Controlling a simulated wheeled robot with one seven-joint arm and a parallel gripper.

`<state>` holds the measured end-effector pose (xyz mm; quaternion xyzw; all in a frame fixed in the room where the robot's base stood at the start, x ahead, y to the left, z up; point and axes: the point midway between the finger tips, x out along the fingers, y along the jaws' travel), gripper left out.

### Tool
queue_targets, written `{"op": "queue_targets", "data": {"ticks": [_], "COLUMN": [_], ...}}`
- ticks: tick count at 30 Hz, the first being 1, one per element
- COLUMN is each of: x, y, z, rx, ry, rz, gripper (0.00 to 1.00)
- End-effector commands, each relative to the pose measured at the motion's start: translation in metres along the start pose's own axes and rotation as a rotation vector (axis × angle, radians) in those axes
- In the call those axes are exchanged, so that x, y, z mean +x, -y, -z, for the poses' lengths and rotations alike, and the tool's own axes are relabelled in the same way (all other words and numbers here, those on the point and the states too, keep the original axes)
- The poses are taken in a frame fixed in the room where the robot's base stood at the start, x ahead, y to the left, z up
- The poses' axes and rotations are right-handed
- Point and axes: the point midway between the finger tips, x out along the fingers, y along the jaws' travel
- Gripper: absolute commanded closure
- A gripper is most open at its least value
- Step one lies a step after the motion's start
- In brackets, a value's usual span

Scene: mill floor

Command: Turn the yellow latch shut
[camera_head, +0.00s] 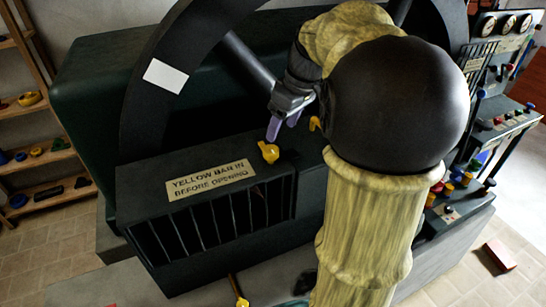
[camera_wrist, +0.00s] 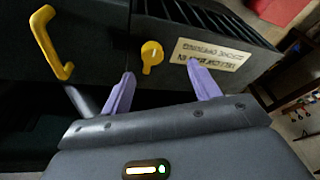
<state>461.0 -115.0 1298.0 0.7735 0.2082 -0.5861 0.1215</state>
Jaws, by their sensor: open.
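The yellow latch (camera_head: 268,151) is a small knob with a short lever on top of the dark slatted housing, at the right end of its label. In the wrist view the latch (camera_wrist: 151,56) shows between and beyond my fingertips, closer to the left finger. My gripper (camera_head: 283,127) has purple fingers and hangs just above and behind the latch in the head view. In the wrist view my gripper (camera_wrist: 162,68) is open with nothing between the fingers. I cannot tell whether a finger touches the latch. My arm hides part of the machine to the right.
The label (camera_head: 211,180) reads "YELLOW BAR IN BEFORE OPENING". A yellow handle (camera_wrist: 49,42) stands left of the latch in the wrist view. A large dark wheel (camera_head: 150,75) rises behind the housing. A control panel (camera_head: 500,125) with levers stands right. Another yellow piece (camera_head: 241,302) is low in front.

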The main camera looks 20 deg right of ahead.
Motion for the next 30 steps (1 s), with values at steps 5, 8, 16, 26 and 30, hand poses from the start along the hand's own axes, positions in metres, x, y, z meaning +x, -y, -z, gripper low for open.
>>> {"op": "queue_targets", "data": {"ticks": [5,8,16,26,30], "x": [-0.043,-0.060,-0.069,-0.056,-0.036], "y": [-0.026,-0.030,-0.030,-0.029,-0.027], "z": [-0.002,-0.003,-0.003,-0.002,-0.001], "rx": [-0.188,-0.263,-0.302,-0.301,-0.300], "ry": [-0.068,-0.088,-0.097,-0.096,-0.094], "rz": [0.031,0.042,0.047,0.049,0.051], "gripper": [0.39,0.39,0.39,0.39,0.39]}}
